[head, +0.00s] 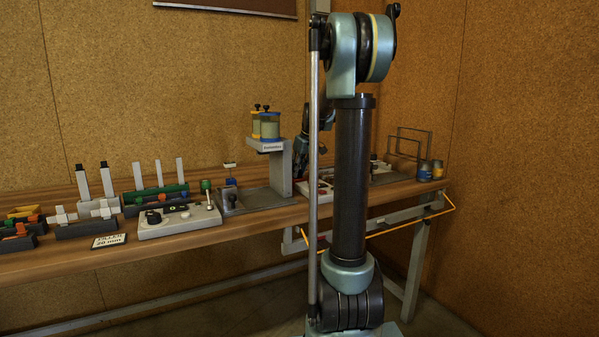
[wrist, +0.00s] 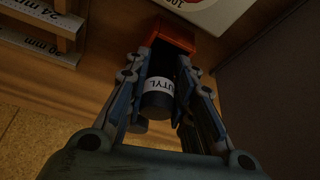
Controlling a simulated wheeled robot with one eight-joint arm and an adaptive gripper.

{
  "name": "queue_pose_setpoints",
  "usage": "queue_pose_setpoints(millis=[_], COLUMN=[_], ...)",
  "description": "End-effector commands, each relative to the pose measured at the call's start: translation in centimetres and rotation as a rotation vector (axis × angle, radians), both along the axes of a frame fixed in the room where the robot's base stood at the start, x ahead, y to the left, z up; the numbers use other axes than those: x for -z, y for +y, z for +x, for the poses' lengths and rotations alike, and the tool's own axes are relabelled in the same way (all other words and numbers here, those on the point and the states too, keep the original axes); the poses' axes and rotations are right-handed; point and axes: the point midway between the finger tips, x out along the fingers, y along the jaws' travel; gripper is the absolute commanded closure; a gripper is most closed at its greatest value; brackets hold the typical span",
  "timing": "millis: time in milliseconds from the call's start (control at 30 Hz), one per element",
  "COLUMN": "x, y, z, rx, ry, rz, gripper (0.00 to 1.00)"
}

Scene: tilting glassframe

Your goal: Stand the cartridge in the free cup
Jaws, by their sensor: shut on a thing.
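In the wrist view a dark cylindrical cartridge (wrist: 157,99) with a white label, on which I read "UTYL", is between the fingers of my gripper (wrist: 160,85). The gripper is shut on it. An orange-red block-like part (wrist: 173,37) lies just beyond the cartridge; I cannot tell whether they touch. In the head view my gripper (head: 302,150) is small and partly hidden behind my arm, over the bench near the dispenser stand. The cartridge cannot be made out there. I cannot make out a free cup in either view.
A grey stand (head: 281,165) holds a yellow and a blue container. A white control box (head: 180,221) and slotted racks (head: 86,227) fill the bench's left. Two small cans (head: 425,171) and wire frames (head: 408,143) stand at the right end. Size-marked racks (wrist: 40,40) show in the wrist view.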

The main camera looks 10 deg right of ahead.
Motion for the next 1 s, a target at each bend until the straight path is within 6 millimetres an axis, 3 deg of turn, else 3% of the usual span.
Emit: queue_pose_setpoints(millis=[267, 300, 367, 767, 1000], x=[0.4, 0.4, 0.4, 0.3, -2.0], y=[0.0, 0.0, 0.0, 0.0, -0.5], z=[0.0, 0.0, 0.0, 0.0, -0.7], rx=[0.000, 0.000, 0.000, 0.000, 0.001], ry=[0.000, 0.000, 0.001, 0.000, 0.000], rz=[0.000, 0.000, -0.001, 0.000, 0.000], gripper=[1.00, 0.70, 0.57, 0.57, 0.57])
